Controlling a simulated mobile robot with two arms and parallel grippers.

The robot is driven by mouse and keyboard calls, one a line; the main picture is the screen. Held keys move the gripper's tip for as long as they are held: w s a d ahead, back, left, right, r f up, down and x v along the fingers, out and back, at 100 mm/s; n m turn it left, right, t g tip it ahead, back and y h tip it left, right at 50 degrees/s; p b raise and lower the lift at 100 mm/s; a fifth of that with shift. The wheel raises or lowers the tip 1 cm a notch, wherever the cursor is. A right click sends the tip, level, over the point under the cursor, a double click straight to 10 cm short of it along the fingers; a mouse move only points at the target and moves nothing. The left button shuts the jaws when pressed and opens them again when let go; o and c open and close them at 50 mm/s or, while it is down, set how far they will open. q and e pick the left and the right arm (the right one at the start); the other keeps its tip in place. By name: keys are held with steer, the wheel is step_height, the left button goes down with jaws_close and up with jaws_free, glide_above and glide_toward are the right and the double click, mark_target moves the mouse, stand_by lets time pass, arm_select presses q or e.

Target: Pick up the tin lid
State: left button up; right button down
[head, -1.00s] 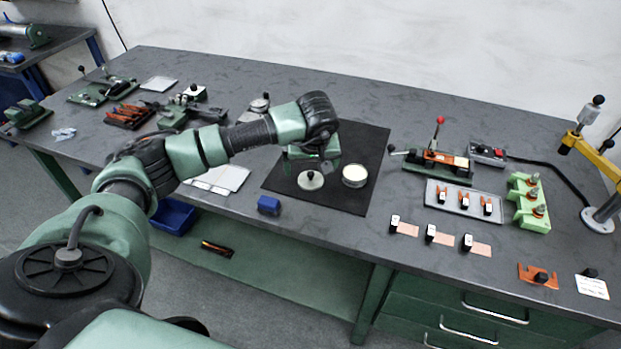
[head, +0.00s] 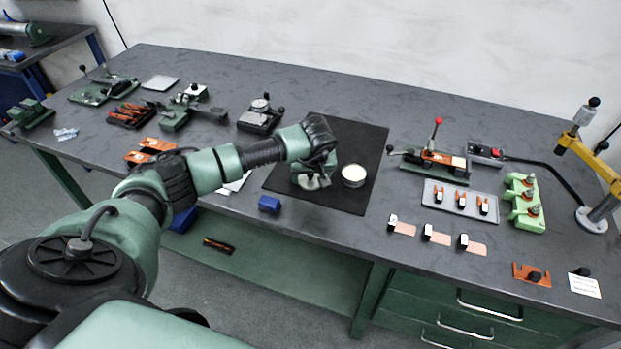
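The tin lid (head: 323,184), a pale round disc, lies on the black mat (head: 352,143) and is partly hidden by my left gripper (head: 311,177). The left gripper points down right over the lid's middle, with pale lid edge showing on both sides of it. Its fingertips and the lid's knob are too small and covered to show whether the fingers are open or shut. The round tin (head: 353,177) with cream-coloured contents stands just right of the lid on the mat. My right gripper is out of view.
A blue block (head: 269,205) sits near the bench's front edge. A grey tray (head: 437,196) with several small parts and a green rack (head: 524,201) stand to the right. Small black-and-orange devices are to the left. Bare bench lies behind the mat.

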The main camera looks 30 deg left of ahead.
arm_select(q)
steer(key=shift+c, duration=0.9)
steer(key=shift+r, duration=0.1)
